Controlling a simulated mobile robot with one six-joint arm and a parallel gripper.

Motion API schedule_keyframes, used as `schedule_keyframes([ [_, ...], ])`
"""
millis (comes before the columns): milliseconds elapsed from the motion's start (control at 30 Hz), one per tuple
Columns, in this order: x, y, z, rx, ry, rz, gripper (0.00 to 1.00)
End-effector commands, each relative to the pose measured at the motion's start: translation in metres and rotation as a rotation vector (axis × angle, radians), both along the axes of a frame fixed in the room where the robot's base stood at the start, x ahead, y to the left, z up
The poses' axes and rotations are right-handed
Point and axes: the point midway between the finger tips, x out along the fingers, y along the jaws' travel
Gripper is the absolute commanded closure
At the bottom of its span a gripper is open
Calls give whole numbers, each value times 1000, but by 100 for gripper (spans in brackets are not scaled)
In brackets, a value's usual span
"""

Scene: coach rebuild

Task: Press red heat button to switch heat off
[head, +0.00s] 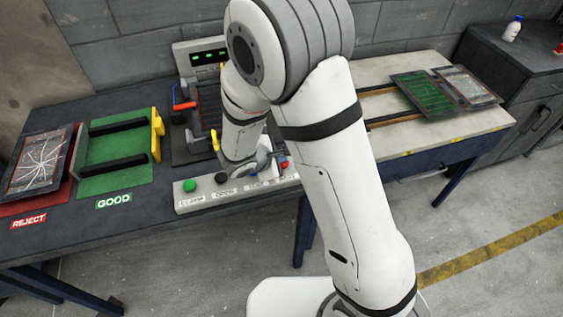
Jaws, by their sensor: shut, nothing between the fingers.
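A pale button strip (207,199) runs along the front edge of the dark bench. It carries a green button (189,186), a black button (222,178) and a red button (284,163) toward its right end. The labels read partly as CLAMP and OPEN; the label by the red button is too small to read. My gripper (266,166) points down over the strip, shut and empty, just left of the red button. My arm and wrist hide part of the strip, and I cannot tell whether the gripper touches the red button.
Behind the strip stands a dark fixture with a display (209,57) showing green lights. At left are a green GOOD tray (115,178) and a red REJECT tray (62,198) holding a cracked panel (40,165). At right, a pale table (420,140) holds panels (428,92).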

Motion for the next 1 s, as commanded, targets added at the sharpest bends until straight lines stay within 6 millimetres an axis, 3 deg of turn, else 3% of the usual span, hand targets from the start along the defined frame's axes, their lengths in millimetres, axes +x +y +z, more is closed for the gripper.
schedule_keyframes([
  [733,0,0,-4,0,1,-1,100],
  [1000,0,0,7,0,0,0,100],
])
